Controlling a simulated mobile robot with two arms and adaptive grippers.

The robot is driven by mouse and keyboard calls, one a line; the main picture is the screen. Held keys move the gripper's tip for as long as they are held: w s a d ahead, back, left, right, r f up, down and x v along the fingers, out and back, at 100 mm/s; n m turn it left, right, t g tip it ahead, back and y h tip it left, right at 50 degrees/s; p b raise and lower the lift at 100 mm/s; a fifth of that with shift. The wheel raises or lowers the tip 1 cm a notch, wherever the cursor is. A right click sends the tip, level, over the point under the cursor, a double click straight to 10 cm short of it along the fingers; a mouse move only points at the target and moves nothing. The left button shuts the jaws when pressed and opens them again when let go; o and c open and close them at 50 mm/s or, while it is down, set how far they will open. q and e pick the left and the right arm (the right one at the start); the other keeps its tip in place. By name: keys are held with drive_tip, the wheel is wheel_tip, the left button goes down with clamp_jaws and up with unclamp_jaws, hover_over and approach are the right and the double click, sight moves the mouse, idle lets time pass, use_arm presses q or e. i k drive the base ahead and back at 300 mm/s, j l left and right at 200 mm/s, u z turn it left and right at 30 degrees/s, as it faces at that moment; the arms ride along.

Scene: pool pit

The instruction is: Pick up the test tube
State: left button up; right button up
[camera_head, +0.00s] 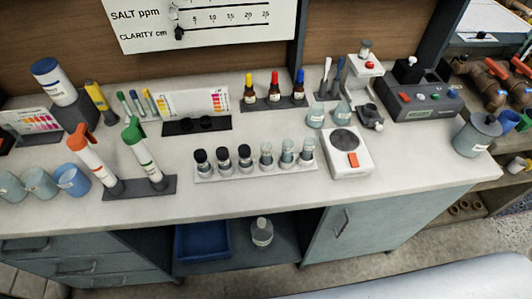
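Several small clear vials stand upright in a white rack (256,173) at the middle of the counter. The left ones, such as a black-capped vial (223,160), have dark caps; the right ones, such as a clear vial (287,155), have pale tops. Two larger white tubes, one orange-topped (92,160) and one green-topped (141,148), lean in a dark stand (150,188) at left. Slim tubes (137,104) stand behind them. I cannot tell which of these is the task's test tube. Neither of my grippers is in view.
A white scale (347,152) stands right of the rack. A grey meter (423,98) and a lidded jar (477,134) stand right. The counter's front strip (260,195) is clear.

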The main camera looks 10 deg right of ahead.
sight(265, 147)
drive_tip(key=l+u, duration=0.25)
drive_tip(key=l, duration=0.3)
drive_tip(key=k+l+u, duration=0.1)
drive_tip(key=l+u, duration=0.15)
drive_tip(key=l, duration=0.25)
drive_tip(key=k+l+u, duration=0.25)
drive_tip(key=l, duration=0.25)
drive_tip(key=i, duration=0.1)
